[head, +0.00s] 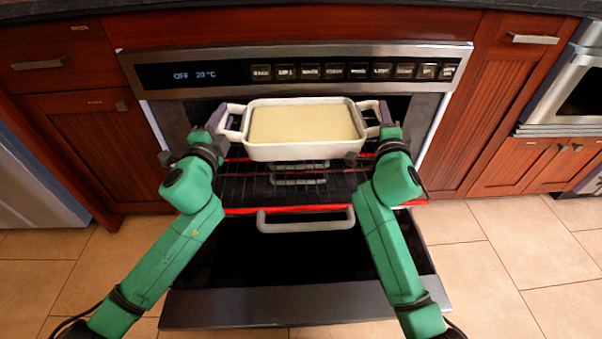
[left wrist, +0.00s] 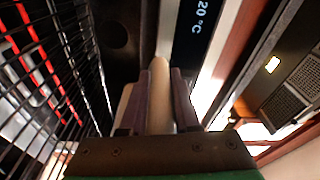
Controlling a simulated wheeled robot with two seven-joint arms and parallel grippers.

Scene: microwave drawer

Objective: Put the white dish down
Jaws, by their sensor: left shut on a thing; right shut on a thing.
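The white dish (head: 305,151) is a rectangular baking dish with pale yellow contents and a loop handle at each end. It looks level in the head view, in front of the oven opening and over the wire rack (head: 262,184). I cannot tell whether its base touches the rack. My left gripper (head: 222,118) is shut on the dish's left handle. In the left wrist view my left gripper (left wrist: 160,100) has its purple fingers on both sides of the pale handle (left wrist: 159,85). My right gripper (head: 380,117) is shut on the dish's right handle.
The rack is pulled out, with red edges. A control panel (head: 300,72) reading OFF 20 °C is above the dish. Wooden cabinets (head: 70,130) flank the oven. Tiled floor lies on both sides.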

